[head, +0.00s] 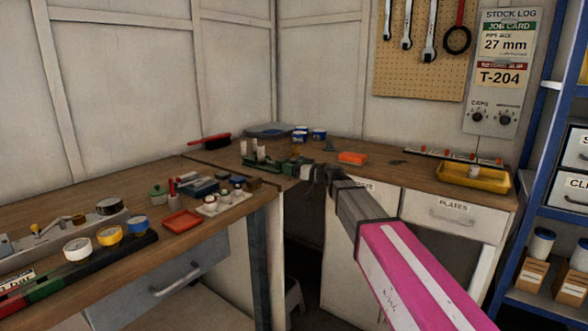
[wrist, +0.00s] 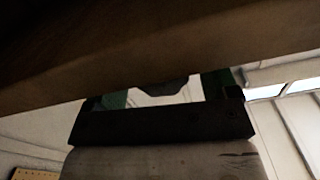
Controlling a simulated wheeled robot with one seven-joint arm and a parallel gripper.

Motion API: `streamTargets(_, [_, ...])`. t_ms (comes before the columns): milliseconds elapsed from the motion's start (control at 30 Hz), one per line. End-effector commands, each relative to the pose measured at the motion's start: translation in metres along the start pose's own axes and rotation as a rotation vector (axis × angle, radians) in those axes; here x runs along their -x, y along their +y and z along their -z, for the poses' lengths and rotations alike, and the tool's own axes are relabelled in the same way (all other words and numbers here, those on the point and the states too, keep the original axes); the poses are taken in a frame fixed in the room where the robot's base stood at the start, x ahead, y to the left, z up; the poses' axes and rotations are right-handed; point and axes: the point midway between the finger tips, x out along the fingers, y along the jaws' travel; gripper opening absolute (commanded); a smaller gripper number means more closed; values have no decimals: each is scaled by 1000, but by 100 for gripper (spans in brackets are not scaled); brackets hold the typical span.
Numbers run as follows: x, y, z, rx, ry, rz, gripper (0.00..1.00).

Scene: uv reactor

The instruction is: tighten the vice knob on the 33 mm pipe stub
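The green vice (head: 265,163) sits on the wooden bench near its inner corner, in the head view. Small pale upright pieces stand at it; I cannot tell which is the 33 mm pipe stub, and the knob is too small to make out. My gripper (head: 308,173) is at the end of my pink and grey arm, just right of the vice and close to the bench's front edge. In the wrist view a brown wooden surface (wrist: 150,60) crosses the top, and my dark gripper body is below it. Green parts and a grey faceted piece show behind; the fingertips are not clear.
A red tray (head: 182,221), a pale tray of small parts (head: 224,204) and a green pot (head: 158,195) stand on the left bench. An orange block (head: 352,158) and a yellow tray (head: 472,180) lie on the right bench. A blue shelf rack stands at far right.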

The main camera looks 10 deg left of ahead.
Motion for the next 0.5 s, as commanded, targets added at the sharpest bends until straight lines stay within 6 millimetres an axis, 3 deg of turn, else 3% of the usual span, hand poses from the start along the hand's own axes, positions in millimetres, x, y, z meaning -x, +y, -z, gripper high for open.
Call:
streamTargets(267, [3,0,0,1,0,0,80])
streamTargets(500, [36,-1,0,1,0,-3,80])
